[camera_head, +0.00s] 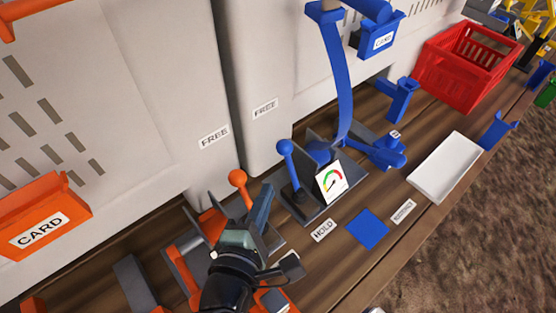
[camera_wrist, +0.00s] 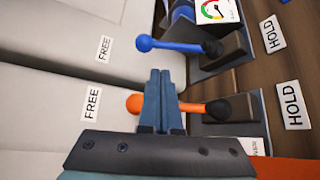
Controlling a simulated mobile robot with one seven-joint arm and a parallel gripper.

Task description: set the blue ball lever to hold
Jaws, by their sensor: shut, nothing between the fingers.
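The blue ball lever (camera_head: 286,148) rises from a dark grey base in the head view, its ball up and toward the wall side. In the wrist view the blue lever (camera_wrist: 180,46) has its ball end toward the FREE label (camera_wrist: 105,48), away from the HOLD label (camera_wrist: 273,34). My gripper (camera_head: 265,187) is left of the blue lever, by the orange ball lever (camera_head: 238,178). Its two fingers (camera_wrist: 160,74) are together and empty. In the wrist view they overlap the orange lever's rod and point toward the blue lever, apart from it; whether they touch the orange one is unclear.
A dial gauge (camera_head: 331,181) stands just right of the blue lever. A tall curved blue bar (camera_head: 338,80) rises behind it. The HOLD label (camera_head: 324,230) and a blue square (camera_head: 367,229) lie in front. A white tray (camera_head: 445,167) and red crate (camera_head: 468,65) are farther right.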

